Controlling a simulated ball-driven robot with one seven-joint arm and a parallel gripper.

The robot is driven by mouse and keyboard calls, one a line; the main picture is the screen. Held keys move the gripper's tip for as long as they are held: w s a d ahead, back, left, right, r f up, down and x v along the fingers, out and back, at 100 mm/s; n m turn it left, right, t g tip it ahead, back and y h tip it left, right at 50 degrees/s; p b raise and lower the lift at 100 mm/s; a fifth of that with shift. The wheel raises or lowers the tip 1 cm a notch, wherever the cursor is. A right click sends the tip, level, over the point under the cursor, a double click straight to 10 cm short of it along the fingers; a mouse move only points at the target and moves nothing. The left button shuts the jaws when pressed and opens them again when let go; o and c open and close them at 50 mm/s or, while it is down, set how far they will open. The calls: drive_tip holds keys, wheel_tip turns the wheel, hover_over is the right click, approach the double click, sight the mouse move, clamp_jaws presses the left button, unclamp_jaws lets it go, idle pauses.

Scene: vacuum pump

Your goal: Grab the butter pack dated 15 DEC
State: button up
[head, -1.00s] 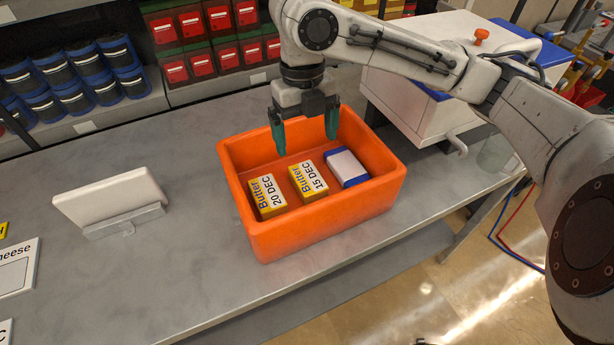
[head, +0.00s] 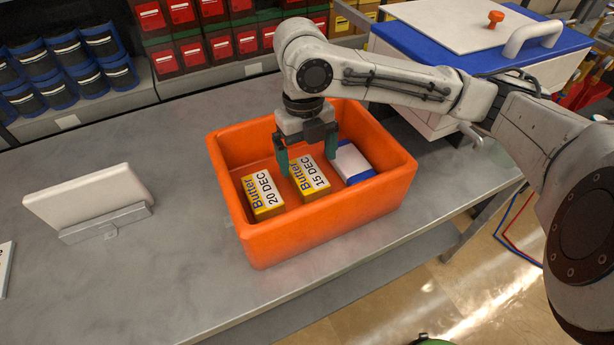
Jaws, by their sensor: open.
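The butter pack dated 15 DEC (head: 309,181) is yellow with a white label and lies in the middle of the orange crate (head: 322,222). The butter pack dated 20 DEC (head: 263,194) lies to its left, with a gap between them. My gripper (head: 308,166) is open and empty, with green fingers pointing down into the crate. Its fingers show just behind and above the 15 DEC pack, one toward each side of it. I cannot tell whether they touch it.
A white and blue pack (head: 353,161) lies in the crate close to the right finger. The crate walls surround the packs. A white tablet on a stand (head: 88,200) is at the left. A white and blue cooler box (head: 450,75) stands behind right. Bare counter lies between tablet and crate.

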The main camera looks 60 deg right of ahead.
sight(307, 173)
drive_tip(key=f, duration=0.5)
drive_tip(key=shift+s+a+p, duration=0.1)
drive_tip(key=shift+a+p, duration=0.15)
drive_tip(key=shift+p, duration=0.05)
drive_tip(key=c, duration=1.2)
